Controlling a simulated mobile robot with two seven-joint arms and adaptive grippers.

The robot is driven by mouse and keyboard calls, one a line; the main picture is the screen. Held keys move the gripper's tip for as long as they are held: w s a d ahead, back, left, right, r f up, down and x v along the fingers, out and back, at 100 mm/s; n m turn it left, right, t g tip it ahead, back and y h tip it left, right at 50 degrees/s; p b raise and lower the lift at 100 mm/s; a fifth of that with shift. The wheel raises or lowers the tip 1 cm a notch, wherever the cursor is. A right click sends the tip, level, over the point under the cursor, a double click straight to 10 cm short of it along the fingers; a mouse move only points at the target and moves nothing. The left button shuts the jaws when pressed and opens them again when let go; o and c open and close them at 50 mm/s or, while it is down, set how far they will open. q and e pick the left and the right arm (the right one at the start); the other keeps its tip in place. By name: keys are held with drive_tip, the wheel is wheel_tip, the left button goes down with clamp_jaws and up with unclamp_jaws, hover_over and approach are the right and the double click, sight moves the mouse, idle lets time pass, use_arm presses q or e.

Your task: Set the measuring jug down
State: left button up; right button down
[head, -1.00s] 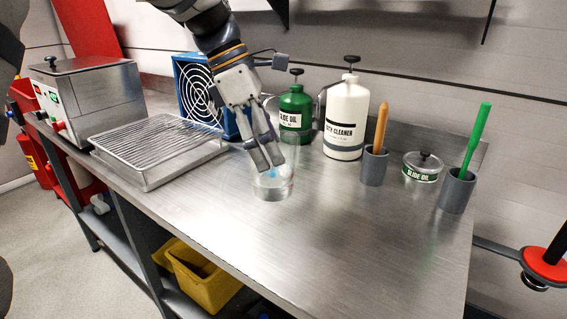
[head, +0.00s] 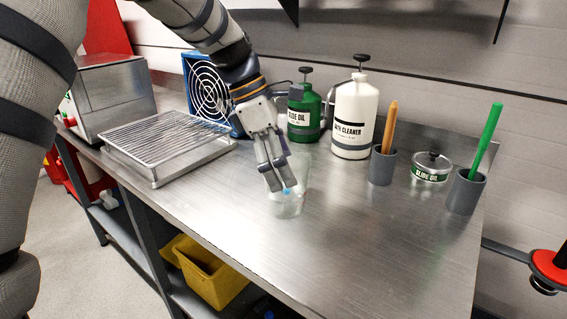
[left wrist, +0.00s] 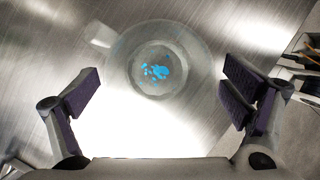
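The clear measuring jug (head: 290,206) stands on the steel bench, apparently upright, with bright blue bits inside. It is see-through and its outline is faint. In the left wrist view the jug (left wrist: 143,88) shows from above, with its handle toward the upper left. My left gripper (head: 280,188) points down at the jug, its fingertips overlapping the jug's upper part in the head view. In the left wrist view my left gripper (left wrist: 160,90) is open, one finger on each side of the jug with gaps between. My right gripper is not in view.
A wire rack tray (head: 165,145) lies left of the jug. A blue fan unit (head: 207,92), a green bottle (head: 303,112) and a white cleaner bottle (head: 355,118) stand behind. Grey cups (head: 381,168) and a slide oil tin (head: 430,168) are at right. The front bench is clear.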

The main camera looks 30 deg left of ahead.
use_arm(q)
drive_tip(key=v, duration=1.2)
drive_tip(key=shift+r, duration=0.15)
